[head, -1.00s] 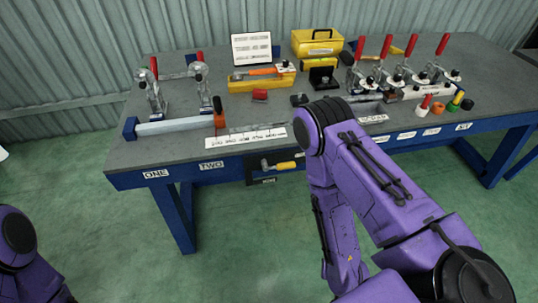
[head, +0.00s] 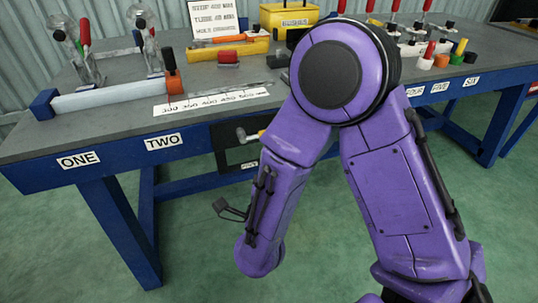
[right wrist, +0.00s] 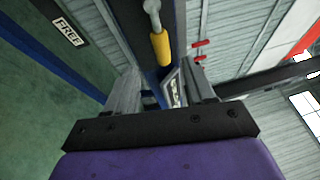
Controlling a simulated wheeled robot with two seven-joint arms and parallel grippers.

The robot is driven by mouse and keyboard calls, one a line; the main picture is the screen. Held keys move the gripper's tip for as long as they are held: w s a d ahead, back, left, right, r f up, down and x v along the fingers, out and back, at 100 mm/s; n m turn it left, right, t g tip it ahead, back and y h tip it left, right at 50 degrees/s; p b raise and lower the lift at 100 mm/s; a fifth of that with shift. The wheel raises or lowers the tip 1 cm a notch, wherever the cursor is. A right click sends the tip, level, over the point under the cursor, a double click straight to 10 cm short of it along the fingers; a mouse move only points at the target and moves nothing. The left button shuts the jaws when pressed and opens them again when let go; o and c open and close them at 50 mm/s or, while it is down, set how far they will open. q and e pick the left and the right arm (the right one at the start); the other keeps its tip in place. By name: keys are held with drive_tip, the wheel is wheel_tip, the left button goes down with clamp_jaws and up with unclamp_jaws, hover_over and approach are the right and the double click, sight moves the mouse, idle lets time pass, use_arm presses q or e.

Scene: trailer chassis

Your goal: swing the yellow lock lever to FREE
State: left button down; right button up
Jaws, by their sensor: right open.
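The lock lever has a metal pivot and a yellow handle (head: 262,133). It sits at the table's front edge on a dark panel, the handle lying sideways to the right of the pivot, partly behind my arm. In the right wrist view the yellow handle (right wrist: 161,48) shows just ahead of the gap between my fingers, not gripped. A FREE label (right wrist: 68,32) is on the left there. My right gripper (right wrist: 161,80) is open with nothing held; in the head view my purple arm mostly hides it. My left gripper is not in view.
The floor before the table front is clear.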

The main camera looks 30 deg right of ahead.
drive_tip(key=x, duration=1)
drive_tip(key=shift+w+d+r, duration=0.1)
drive_tip(key=shift+w+d, duration=0.05)
clamp_jaws()
